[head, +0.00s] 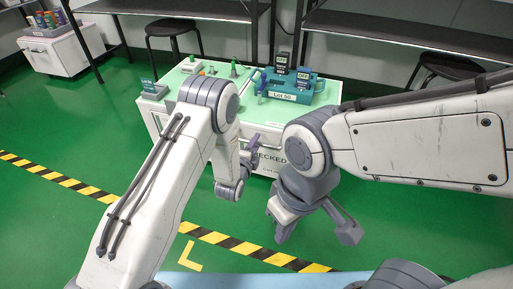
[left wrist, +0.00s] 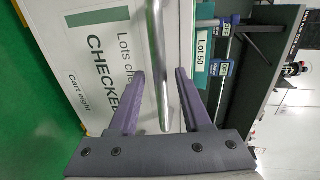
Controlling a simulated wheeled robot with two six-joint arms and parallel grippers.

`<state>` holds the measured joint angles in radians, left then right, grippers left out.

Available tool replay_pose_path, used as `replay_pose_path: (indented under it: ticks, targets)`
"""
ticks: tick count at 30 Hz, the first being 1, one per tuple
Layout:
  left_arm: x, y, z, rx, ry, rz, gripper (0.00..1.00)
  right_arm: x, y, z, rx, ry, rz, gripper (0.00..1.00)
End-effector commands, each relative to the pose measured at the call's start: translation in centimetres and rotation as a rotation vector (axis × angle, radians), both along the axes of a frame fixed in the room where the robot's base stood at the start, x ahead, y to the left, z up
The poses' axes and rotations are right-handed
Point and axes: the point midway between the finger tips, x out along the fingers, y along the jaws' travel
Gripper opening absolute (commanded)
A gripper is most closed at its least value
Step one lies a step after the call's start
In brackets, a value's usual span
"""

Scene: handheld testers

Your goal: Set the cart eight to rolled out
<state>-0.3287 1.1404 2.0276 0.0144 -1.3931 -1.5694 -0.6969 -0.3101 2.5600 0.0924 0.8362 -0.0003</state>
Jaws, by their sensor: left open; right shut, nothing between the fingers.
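Cart eight (head: 155,120) is a white cart with a pale green top, standing ahead of me; its front panel reads CHECKED. In the left wrist view its label (left wrist: 85,58) reads "Cart eight", and a metal bar handle (left wrist: 157,40) runs along the front. My left gripper (head: 250,146) is at the cart's front. Its fingers (left wrist: 163,78) are open, one on each side of the handle, not closed on it. In the head view my left arm hides part of the cart. My right gripper (head: 284,230) is shut and empty, low in front of the cart.
A teal Lot 50 carrier (head: 318,86) with handheld testers (head: 281,61) stands on the cart top. Stools (head: 172,29) and dark shelves (head: 400,30) are behind. Striped floor tape (head: 205,234) crosses the clear green floor.

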Motion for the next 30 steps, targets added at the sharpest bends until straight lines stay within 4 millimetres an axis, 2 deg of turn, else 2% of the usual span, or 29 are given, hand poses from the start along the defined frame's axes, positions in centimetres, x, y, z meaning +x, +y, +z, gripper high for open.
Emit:
replay_pose_path:
  ticks: [3, 11, 12, 14, 15, 16, 30]
  targets:
    - [0.73, -0.23, -0.20, 0.000, -0.001, 0.000, 0.48, 0.00, -0.01, -0.50, 0.000, 0.000, 0.000, 0.00]
    - [0.89, -0.28, -0.09, 0.000, 0.000, 0.000, 0.48, -0.01, 0.00, -0.45, 0.000, 0.000, 0.000, 0.00]
    - [0.89, -0.28, -0.10, 0.000, 0.000, 0.000, 0.45, -0.01, 0.00, -0.45, 0.000, 0.000, 0.000, 0.00]
    - [0.88, -0.27, -0.10, 0.000, 0.000, 0.000, 0.22, -0.01, 0.00, -0.45, 0.000, 0.000, 0.000, 0.00]
    - [0.88, -0.27, -0.10, 0.000, 0.000, 0.000, 0.06, -0.01, 0.00, -0.45, 0.000, 0.000, 0.000, 0.00]
    - [0.88, -0.27, -0.11, -0.001, 0.000, 0.000, 0.00, -0.01, 0.00, -0.45, 0.000, 0.000, 0.000, 0.00]
    - [0.84, -0.26, -0.14, -0.001, 0.001, 0.000, 0.00, -0.01, 0.00, -0.46, 0.000, 0.000, 0.000, 0.00]
